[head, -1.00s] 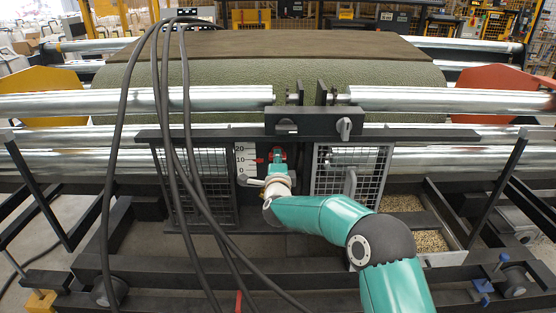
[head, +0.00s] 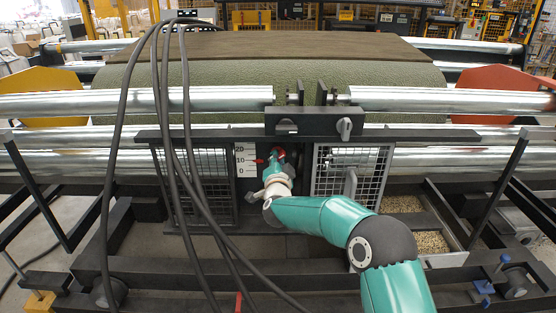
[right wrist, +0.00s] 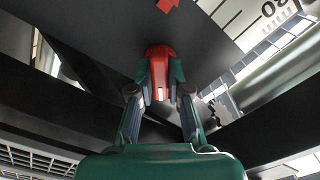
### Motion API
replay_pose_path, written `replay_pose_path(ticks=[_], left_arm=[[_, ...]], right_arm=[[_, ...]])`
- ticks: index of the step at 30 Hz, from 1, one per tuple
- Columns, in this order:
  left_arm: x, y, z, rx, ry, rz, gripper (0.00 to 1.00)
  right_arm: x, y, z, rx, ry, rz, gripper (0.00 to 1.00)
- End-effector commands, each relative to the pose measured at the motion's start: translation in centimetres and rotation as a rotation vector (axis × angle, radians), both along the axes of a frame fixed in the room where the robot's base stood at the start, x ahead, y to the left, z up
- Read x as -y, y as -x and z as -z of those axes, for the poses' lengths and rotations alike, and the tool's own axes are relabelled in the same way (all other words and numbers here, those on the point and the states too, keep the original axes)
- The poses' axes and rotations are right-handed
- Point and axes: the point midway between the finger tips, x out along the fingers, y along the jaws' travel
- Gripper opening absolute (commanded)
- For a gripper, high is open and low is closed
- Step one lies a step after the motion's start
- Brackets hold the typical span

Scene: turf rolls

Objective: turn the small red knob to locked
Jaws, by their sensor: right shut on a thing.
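The small red knob (head: 279,151) sits on the dark panel below the middle of the rollers, beside a white scale (head: 244,159) marked 20, 10 and 0. In the right wrist view the knob (right wrist: 158,72) shows between both fingertips, its red body pinched from either side. My right gripper (right wrist: 160,85) is shut on it; in the head view the gripper (head: 273,158) partly covers the knob. The knob's lock marking cannot be read. My left gripper is in neither view.
A red pointer (head: 260,161) lies by the scale. Wire-mesh guards (head: 350,165) flank the panel on both sides. Black cables (head: 172,110) hang across the left of the view. A grey selector (head: 345,128) sits above right, below the steel rollers (head: 430,99).

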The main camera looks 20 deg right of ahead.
Motion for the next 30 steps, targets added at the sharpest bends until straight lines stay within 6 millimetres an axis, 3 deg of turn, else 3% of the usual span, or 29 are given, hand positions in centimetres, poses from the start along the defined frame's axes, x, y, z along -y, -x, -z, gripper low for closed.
replay_pose_path(ticks=[18, 30], left_arm=[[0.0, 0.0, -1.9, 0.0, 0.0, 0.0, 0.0], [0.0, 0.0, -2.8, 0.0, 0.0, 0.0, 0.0]], right_arm=[[-0.1, 0.1, 0.8, -0.177, 0.557, -0.006, 0.0], [-0.1, 0.1, 0.9, -0.248, 0.805, -0.009, 0.0]])
